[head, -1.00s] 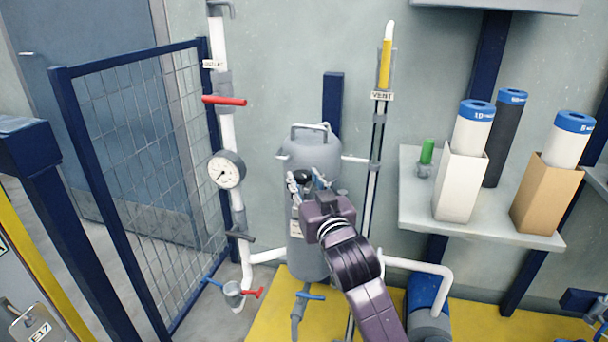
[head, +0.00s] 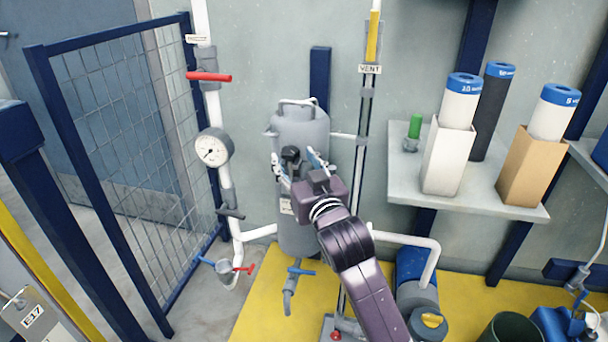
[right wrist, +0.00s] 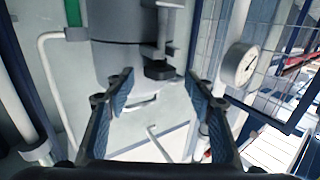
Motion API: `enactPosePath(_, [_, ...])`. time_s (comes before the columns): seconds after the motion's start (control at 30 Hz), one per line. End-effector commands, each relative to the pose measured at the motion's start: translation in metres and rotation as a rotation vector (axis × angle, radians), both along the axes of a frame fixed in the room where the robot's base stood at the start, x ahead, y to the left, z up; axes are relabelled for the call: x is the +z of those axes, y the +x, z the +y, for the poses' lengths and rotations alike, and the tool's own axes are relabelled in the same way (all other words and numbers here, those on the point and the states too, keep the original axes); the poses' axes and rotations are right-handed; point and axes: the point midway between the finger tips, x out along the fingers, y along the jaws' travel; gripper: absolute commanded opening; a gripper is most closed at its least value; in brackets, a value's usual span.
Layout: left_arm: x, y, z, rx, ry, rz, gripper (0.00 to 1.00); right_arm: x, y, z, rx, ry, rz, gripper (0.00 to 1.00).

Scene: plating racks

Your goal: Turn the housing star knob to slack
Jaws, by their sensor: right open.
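The grey filter housing (head: 300,130) stands upright against the wall in the head view. Its black star knob (head: 291,155) is on the front of the housing, at clamp height. My right gripper (head: 297,163) is open in front of it, fingers on either side of the knob in the picture. In the right wrist view the dark knob (right wrist: 159,70) shows just beyond and between the open fingertips (right wrist: 158,84). I see no clear contact between fingers and knob. The gripper body hides part of the housing's front. My left gripper is not in view.
A pipe with a pressure gauge (head: 213,148) and red handle (head: 208,77) stands left of the housing. The vent pipe (head: 363,120) runs close on the right. A shelf (head: 480,196) with cartridges is farther right. A mesh fence (head: 130,140) is at left.

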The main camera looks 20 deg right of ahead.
Motion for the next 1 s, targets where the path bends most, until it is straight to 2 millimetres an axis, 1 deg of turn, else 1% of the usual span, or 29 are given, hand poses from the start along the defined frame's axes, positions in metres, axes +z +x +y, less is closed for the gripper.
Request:
enactPosePath(0.3, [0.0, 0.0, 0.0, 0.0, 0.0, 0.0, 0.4, -0.001, -0.065, 0.002, 0.001, 0.001, 0.002, 0.49])
enactPosePath(0.4, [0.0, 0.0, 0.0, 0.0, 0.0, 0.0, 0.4, -0.001, -0.082, 0.002, 0.001, 0.001, 0.002, 0.49])
enactPosePath(0.5, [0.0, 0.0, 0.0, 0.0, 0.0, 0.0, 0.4, -0.001, -0.094, 0.003, 0.001, 0.001, 0.002, 0.49])
enactPosePath(0.6, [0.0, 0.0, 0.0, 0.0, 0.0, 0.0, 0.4, 0.0, -0.101, 0.003, 0.001, 0.001, 0.001, 0.49])
enactPosePath(0.7, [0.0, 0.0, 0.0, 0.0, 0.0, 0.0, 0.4, 0.0, -0.104, 0.003, 0.001, 0.0, 0.001, 0.49])
enactPosePath(1.0, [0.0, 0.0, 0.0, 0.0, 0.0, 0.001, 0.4, 0.0, -0.104, 0.003, 0.0, -0.005, 0.002, 0.49])
